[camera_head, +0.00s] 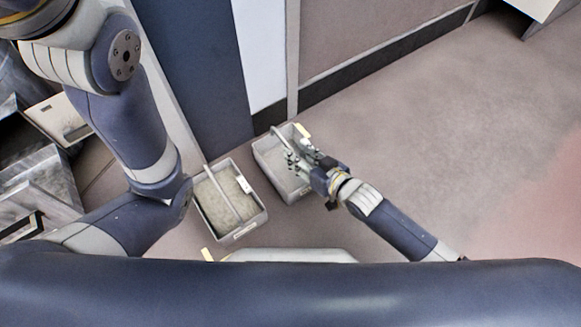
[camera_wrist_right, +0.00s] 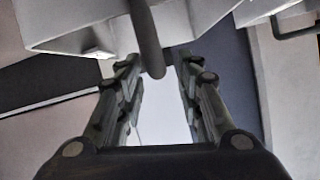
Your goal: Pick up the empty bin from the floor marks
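The empty bin (camera_head: 266,167) is a light grey open box on the floor near the wall, with a bar handle (camera_head: 281,139) across its top. Its inside looks bare where visible; the gripper hides part of it. My right gripper (camera_head: 294,159) is over this bin. In the right wrist view, the open fingers (camera_wrist_right: 157,85) stand apart with the end of the handle bar (camera_wrist_right: 146,40) between their tips; contact cannot be told. The bin (camera_wrist_right: 75,30) fills the upper left there. My left arm comes in from the left, but its gripper is out of view.
A second grey bin (camera_head: 241,230), holding pale granular material (camera_head: 222,200), stands just left of the empty one. A dark blue and white wall panel (camera_head: 200,70) rises behind. Open floor (camera_head: 430,140) lies to the right.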

